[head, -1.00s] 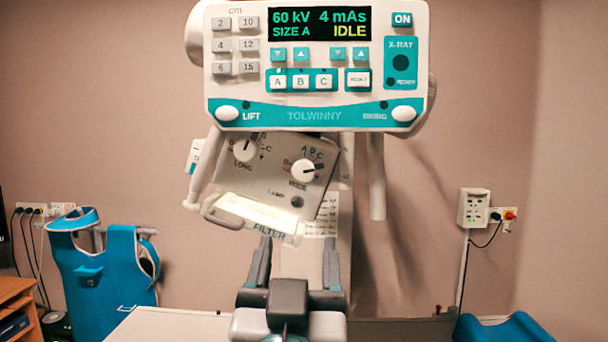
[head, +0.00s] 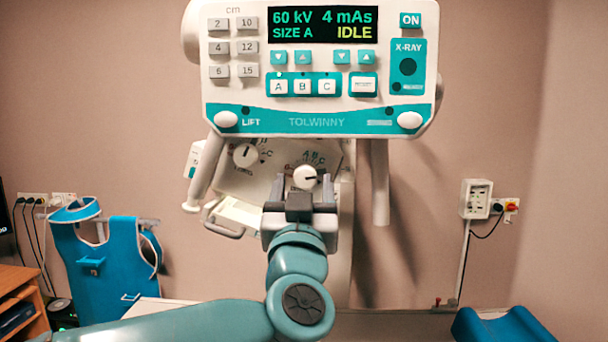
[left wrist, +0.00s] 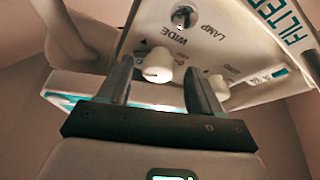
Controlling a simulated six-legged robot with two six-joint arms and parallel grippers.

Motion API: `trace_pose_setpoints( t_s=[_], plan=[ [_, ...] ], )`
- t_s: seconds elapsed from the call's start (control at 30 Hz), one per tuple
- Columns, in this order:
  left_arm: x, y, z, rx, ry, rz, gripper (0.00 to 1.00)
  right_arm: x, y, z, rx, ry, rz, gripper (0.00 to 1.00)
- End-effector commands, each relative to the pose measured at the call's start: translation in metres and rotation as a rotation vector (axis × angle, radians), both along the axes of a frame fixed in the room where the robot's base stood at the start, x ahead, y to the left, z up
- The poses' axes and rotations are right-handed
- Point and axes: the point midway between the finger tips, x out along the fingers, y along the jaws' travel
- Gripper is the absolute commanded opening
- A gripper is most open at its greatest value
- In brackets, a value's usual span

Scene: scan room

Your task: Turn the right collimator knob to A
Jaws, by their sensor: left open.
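The right collimator knob (head: 304,176) is a white dial on the grey collimator face (head: 274,158), below an A B C scale. Its dark pointer mark faces right, away from A. In the left wrist view the same knob (left wrist: 158,67) sits by the printed word WIDE. My left gripper (head: 303,187) is open, with its fingers on either side of the knob and a gap visible in the left wrist view. Whether a finger touches it I cannot tell. The left knob (head: 246,155) has its pointer upward. My right gripper is out of view.
The control panel (head: 318,122) overhangs the knobs and reads IDLE. A filter tray with a handle (head: 225,228) juts out below the collimator face. A blue apron (head: 122,262) hangs at left.

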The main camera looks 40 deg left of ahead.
Motion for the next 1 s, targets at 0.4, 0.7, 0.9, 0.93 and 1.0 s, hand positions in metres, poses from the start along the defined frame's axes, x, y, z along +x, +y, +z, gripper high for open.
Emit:
trace_pose_setpoints(
  t_s=[0.4, 0.7, 0.9, 0.93, 1.0],
  plan=[
    [0.0109, 0.0068, 0.0037, -0.001, 0.001, 0.000, 0.64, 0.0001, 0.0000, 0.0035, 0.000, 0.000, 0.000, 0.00],
    [0.0106, 0.0066, 0.0037, -0.001, 0.001, 0.000, 0.08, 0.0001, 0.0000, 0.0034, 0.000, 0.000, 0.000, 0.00],
    [0.0109, 0.0060, 0.0032, -0.024, -0.015, 0.000, 0.08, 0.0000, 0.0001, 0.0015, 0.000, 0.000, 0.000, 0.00],
    [0.0108, 0.0059, 0.0032, -0.032, -0.020, 0.000, 0.08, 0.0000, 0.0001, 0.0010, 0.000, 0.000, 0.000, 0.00],
    [0.0110, 0.0056, 0.0032, -0.058, -0.036, 0.000, 0.08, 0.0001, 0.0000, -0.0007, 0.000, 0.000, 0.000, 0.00]
  ],
)
